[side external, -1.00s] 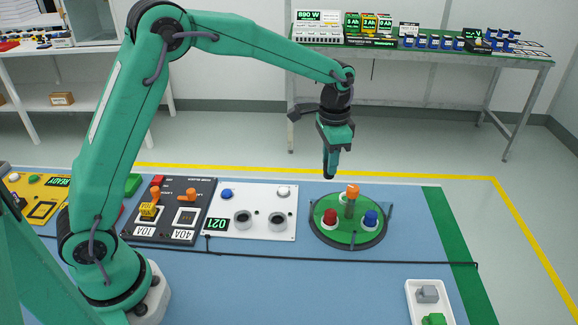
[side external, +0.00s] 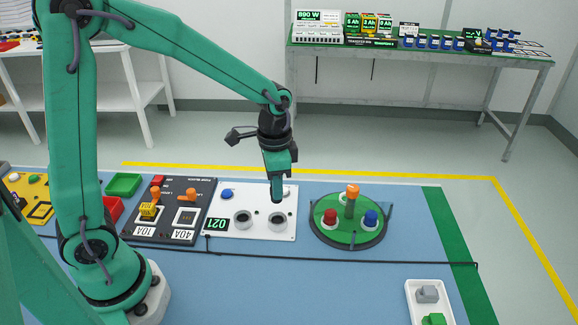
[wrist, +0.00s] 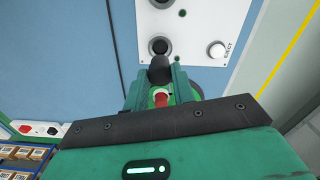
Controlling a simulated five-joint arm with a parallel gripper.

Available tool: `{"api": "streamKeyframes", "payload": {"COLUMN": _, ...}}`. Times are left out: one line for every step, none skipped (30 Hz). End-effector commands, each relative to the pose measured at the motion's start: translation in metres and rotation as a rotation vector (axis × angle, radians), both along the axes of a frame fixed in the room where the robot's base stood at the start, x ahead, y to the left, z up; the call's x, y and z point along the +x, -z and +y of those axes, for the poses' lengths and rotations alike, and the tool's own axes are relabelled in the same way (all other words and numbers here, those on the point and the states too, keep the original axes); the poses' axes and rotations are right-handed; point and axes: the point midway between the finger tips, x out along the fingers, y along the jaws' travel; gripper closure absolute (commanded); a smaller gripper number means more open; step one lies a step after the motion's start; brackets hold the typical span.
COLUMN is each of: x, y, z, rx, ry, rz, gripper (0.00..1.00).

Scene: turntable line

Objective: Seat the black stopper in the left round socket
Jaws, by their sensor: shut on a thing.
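My gripper (side external: 276,180) points down over the right part of the white socket panel (side external: 214,211), above the right round socket (side external: 277,222). In the wrist view, my gripper (wrist: 161,90) is shut on the black stopper (wrist: 160,70), which appears at its tips, clear of the panel. The left round socket (side external: 243,219) looks empty, with a grey ring and dark hole. It also shows at the top of the wrist view (wrist: 162,3). The right round socket (wrist: 158,46) lies just beyond the stopper there, partly hidden by it.
The green turntable (side external: 330,236), with red, blue and orange-topped pieces, stands right of the panel. A white EJECT button (wrist: 216,50) and a blue button (side external: 227,194) sit on the panel. The fuse panel (side external: 162,230) is to its left. A black cable (side external: 330,258) crosses in front.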

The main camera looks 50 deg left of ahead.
Motion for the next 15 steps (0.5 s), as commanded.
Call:
{"api": "streamKeyframes", "payload": {"x": 0.0, "y": 0.0, "z": 0.0, "rx": 0.0, "ry": 0.0, "rz": 0.0, "gripper": 0.96}}
{"api": "streamKeyframes", "payload": {"x": 0.0, "y": 0.0, "z": 0.0, "rx": 0.0, "ry": 0.0, "rz": 0.0, "gripper": 0.96}}
{"api": "streamKeyframes", "payload": {"x": 0.0, "y": 0.0, "z": 0.0, "rx": 0.0, "ry": 0.0, "rz": 0.0, "gripper": 0.96}}
{"api": "streamKeyframes", "payload": {"x": 0.0, "y": 0.0, "z": 0.0, "rx": 0.0, "ry": 0.0, "rz": 0.0, "gripper": 0.96}}
{"api": "streamKeyframes", "payload": {"x": 0.0, "y": 0.001, "z": 0.0, "rx": 0.0, "ry": 0.0, "rz": 0.0, "gripper": 0.96}}
{"api": "streamKeyframes", "payload": {"x": 0.0, "y": 0.001, "z": 0.0, "rx": 0.0, "ry": 0.0, "rz": 0.0, "gripper": 0.96}}
{"api": "streamKeyframes", "payload": {"x": 0.0, "y": 0.002, "z": 0.0, "rx": 0.0, "ry": 0.0, "rz": 0.0, "gripper": 0.96}}
{"api": "streamKeyframes", "payload": {"x": 0.0, "y": 0.003, "z": 0.0, "rx": 0.0, "ry": 0.0, "rz": 0.0, "gripper": 0.96}}
{"api": "streamKeyframes", "payload": {"x": 0.0, "y": 0.004, "z": 0.0, "rx": 0.0, "ry": 0.0, "rz": 0.0, "gripper": 0.96}}
{"api": "streamKeyframes", "payload": {"x": 0.001, "y": 0.005, "z": 0.0, "rx": 0.0, "ry": 0.0, "rz": -0.001, "gripper": 0.96}}
{"api": "streamKeyframes", "payload": {"x": 0.001, "y": 0.006, "z": 0.0, "rx": 0.0, "ry": 0.0, "rz": -0.001, "gripper": 0.96}}
{"api": "streamKeyframes", "payload": {"x": 0.001, "y": 0.007, "z": 0.0, "rx": 0.0, "ry": 0.0, "rz": 0.0, "gripper": 0.96}}
{"api": "streamKeyframes", "payload": {"x": 0.001, "y": 0.009, "z": 0.0, "rx": 0.0, "ry": 0.0, "rz": 0.0, "gripper": 0.96}}
{"api": "streamKeyframes", "payload": {"x": 0.0, "y": 0.01, "z": 0.0, "rx": 0.0, "ry": 0.0, "rz": 0.0, "gripper": 0.96}}
{"api": "streamKeyframes", "payload": {"x": 0.0, "y": 0.013, "z": 0.0, "rx": 0.0, "ry": 0.0, "rz": 0.001, "gripper": 0.96}}
